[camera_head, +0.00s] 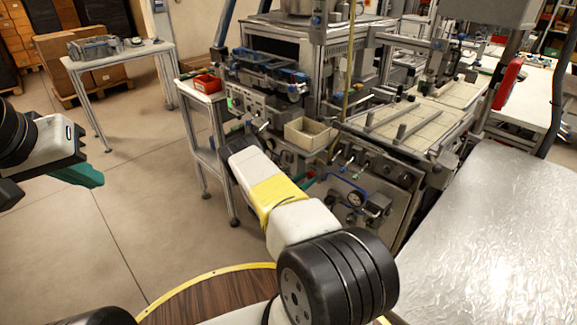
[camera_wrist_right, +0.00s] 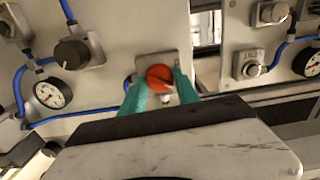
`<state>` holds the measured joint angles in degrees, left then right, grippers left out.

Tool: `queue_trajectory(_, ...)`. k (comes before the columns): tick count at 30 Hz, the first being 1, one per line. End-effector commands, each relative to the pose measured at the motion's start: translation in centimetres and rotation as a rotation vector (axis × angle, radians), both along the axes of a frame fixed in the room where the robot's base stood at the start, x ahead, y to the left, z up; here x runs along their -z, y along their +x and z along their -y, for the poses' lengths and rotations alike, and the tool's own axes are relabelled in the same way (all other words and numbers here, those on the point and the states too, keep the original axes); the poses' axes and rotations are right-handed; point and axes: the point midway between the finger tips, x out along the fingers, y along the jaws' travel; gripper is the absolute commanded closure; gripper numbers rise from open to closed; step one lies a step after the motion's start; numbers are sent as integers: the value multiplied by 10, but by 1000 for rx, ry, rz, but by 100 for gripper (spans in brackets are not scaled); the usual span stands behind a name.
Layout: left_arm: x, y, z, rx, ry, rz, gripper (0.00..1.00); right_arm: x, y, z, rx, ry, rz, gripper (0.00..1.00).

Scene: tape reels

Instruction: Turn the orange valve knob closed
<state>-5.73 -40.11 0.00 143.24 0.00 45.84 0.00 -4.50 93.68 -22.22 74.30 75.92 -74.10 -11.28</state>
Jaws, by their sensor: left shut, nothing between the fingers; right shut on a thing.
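The orange valve knob (camera_wrist_right: 160,78) sits on a metal plate of the machine panel in the right wrist view. My right gripper (camera_wrist_right: 160,92) is at the knob, with one teal finger on each side, shut on it. In the head view the knob is hidden; my right arm reaches to the machine front and a bit of its gripper (camera_head: 309,182) shows. My left gripper (camera_head: 82,176), with teal fingers, is shut and empty at the left, above open floor and far from the valve.
The panel around the knob carries a black knob (camera_wrist_right: 72,54), gauges (camera_wrist_right: 48,93) and blue tubes. A beige bin (camera_head: 309,134) and a red bin (camera_head: 207,83) stand nearby. A foil-covered surface (camera_head: 490,240) lies at the right.

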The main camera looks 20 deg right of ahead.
Motion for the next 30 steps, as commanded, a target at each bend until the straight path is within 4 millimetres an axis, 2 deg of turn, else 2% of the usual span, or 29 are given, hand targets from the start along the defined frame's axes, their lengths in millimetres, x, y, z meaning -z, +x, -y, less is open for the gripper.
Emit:
queue_trajectory(15,0,0,0,0,0,0,100,1,0,-1,-2,-158,-388,100)
queue_trajectory(30,0,0,0,0,0,0,100,1,0,-1,-2,-212,-517,100)
